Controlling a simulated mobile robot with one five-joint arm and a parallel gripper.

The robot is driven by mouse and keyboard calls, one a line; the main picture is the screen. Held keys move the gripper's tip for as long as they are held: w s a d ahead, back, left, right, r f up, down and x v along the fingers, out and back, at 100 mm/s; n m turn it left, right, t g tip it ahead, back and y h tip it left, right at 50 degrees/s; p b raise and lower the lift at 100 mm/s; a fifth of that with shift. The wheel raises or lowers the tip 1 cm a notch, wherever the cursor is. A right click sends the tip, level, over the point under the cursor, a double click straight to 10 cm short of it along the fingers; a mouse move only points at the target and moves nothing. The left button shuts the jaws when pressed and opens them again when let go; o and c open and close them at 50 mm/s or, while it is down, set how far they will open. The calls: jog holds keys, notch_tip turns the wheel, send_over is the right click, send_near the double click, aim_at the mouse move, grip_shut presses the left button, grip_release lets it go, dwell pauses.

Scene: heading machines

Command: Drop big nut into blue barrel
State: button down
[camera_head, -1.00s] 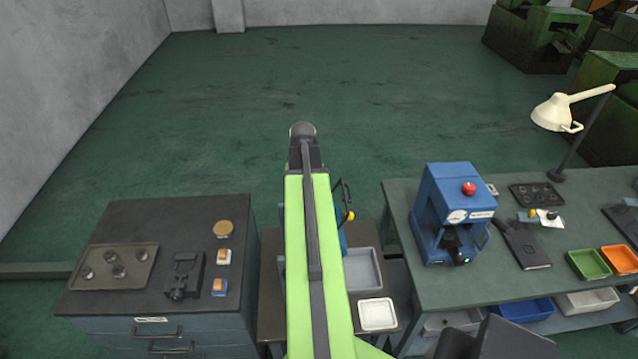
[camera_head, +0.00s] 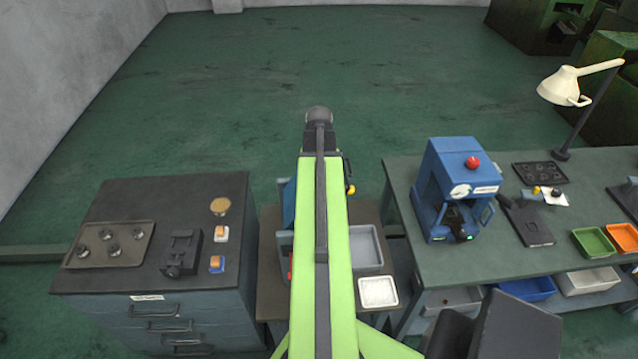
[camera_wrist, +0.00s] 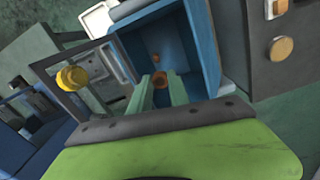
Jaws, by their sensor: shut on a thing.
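My gripper (camera_wrist: 163,84) has two pale green fingers in the wrist view, pointing into an open blue box-like housing (camera_wrist: 207,45). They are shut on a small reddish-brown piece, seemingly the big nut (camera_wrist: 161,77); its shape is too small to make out. In the head view my green arm hides the gripper and the piece. Part of a blue thing (camera_head: 288,203) shows left of the arm, over the low table. I cannot tell whether it is the housing, and I cannot pick out a blue barrel for certain.
A dark cabinet (camera_head: 120,280) stands left, with a tray (camera_head: 108,262) and a black vise (camera_head: 181,254). The low table holds a grey bin (camera_head: 366,266) and white tray (camera_head: 378,306). A yellow knob (camera_wrist: 71,77) is near my gripper. A blue press (camera_head: 458,190) stands on the right bench.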

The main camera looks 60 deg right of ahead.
jog(key=c, duration=1.1)
grip_release()
jog(key=shift+c, duration=0.2)
